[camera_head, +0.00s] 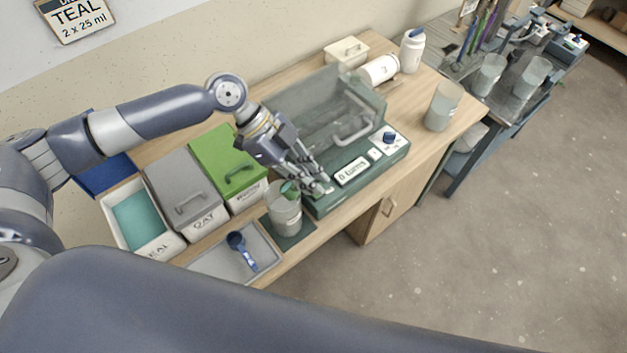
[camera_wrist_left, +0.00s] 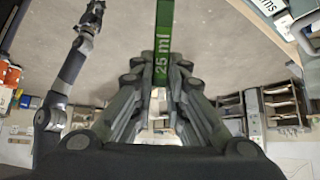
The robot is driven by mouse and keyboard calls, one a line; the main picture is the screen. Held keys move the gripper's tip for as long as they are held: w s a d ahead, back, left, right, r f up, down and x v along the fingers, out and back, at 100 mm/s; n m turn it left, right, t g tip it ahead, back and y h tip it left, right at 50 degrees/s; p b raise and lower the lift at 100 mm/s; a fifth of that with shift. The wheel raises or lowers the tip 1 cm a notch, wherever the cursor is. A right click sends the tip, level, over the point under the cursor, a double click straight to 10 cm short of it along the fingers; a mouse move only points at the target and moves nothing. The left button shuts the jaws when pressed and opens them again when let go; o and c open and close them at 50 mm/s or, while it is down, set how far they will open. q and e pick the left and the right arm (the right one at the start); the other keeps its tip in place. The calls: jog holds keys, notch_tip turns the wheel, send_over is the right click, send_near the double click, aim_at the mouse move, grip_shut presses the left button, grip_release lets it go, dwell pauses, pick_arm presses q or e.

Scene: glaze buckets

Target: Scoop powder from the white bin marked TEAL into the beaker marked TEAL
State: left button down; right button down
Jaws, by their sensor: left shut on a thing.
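My left gripper (camera_head: 318,186) is shut on a green scoop, whose handle marked 25 ml (camera_wrist_left: 162,60) stands between the fingers in the left wrist view. The scoop's green bowl end (camera_head: 290,188) is at the mouth of a clear beaker (camera_head: 285,220). I cannot tell its tilt or what is in it. The beaker stands on a dark green mat; its label is not readable. The white bin (camera_head: 172,245), partly lettered TEAL, is open at the left with teal powder inside. What looks like my right gripper (camera_wrist_left: 91,16) shows small in the left wrist view.
A grey bin (camera_head: 180,180) and a green-lidded bin (camera_head: 222,155) stand beside the white bin. A blue scoop (camera_head: 240,250) lies on a grey tray (camera_head: 215,263). A green scale (camera_head: 355,175) with a clear hood is behind the beaker. A sign (camera_head: 77,15) reads TEAL 2 x 25 ml.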

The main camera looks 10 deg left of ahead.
aim_at(291, 185)
pick_arm(q)
jog(key=shift+w+a+r+h+b, duration=0.1)
jog(key=shift+a+r+h+b, duration=0.4)
jog(key=shift+h+b, duration=0.4)
jog(key=shift+a+r+b, duration=0.15)
jog(key=shift+a+b, duration=0.1)
jog(key=shift+b, duration=0.05)
jog(key=shift+a+h+b, duration=0.2)
jog(key=shift+h+b, duration=0.2)
jog(key=shift+b, duration=0.15)
jog(key=shift+w+a+r+g+h+b, duration=0.2)
jog(key=shift+a+h+b, duration=0.4)
jog(key=shift+b, duration=0.55)
jog(key=shift+w+a+r+g+h+b, duration=0.15)
jog(key=shift+a+h+b, duration=0.4)
jog(key=shift+b, duration=0.6)
jog(key=shift+a+r+h+b, duration=0.15)
jog(key=shift+r+h+b, duration=0.15)
jog(key=shift+b, duration=0.2)
